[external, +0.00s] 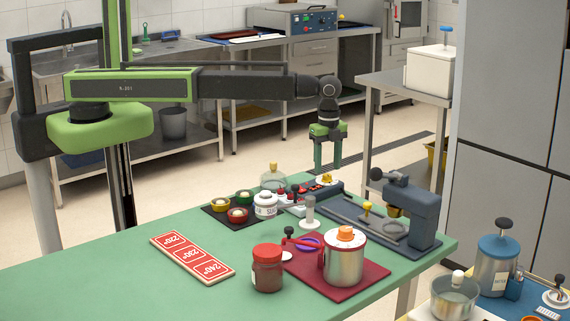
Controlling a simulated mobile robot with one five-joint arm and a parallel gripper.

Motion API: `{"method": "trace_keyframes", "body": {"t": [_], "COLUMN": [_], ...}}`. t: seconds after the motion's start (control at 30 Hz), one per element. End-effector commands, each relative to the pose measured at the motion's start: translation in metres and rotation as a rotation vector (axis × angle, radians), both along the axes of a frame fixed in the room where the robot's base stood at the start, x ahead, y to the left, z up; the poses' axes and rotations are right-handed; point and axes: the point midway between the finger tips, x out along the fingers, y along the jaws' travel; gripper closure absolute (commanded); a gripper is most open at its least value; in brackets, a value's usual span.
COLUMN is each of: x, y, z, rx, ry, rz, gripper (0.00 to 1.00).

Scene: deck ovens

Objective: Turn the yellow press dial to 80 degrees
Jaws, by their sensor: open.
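A small yellow knob on a white round plate (326,180) sits at the far edge of the green table and looks like a dial. The blue-grey press (412,212) stands to its right, with an upright yellow-topped pin (367,208) on its base. I cannot tell which yellow part is the press dial, and no angle marks are readable. My gripper (328,163) points down, open and empty, in front of or above the far table edge. It appears apart from the yellow knob.
On the green table (110,280) stand a metal pot with an orange knob (345,258), a red jar (267,268), a white sugar jar (265,205) and small bowls. A red number board (192,256) lies at left. The table's front left is clear.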

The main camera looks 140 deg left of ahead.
Motion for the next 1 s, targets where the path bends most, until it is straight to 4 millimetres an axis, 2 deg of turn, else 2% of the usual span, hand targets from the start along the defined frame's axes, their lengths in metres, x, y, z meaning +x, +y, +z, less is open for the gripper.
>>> {"method": "trace_keyframes", "body": {"t": [0.03, 0.1, 0.5, 0.6, 0.73, 1.0], "x": [0.0, 0.0, 0.0, 0.0, 0.0, 0.0], "y": [0.0, 0.0, 0.0, 0.0, 0.0, 0.0], "z": [0.021, 0.037, 0.125, 0.141, 0.148, 0.146], "rx": [0.0, 0.0, 0.0, 0.0, 0.0, 0.0], "ry": [0.0, 0.0, 0.0, 0.0, 0.0, 0.0], "rz": [0.0, 0.0, 0.0, 0.0, 0.0, 0.0], "gripper": [0.48, 0.48, 0.48, 0.48, 0.48, 0.48]}}
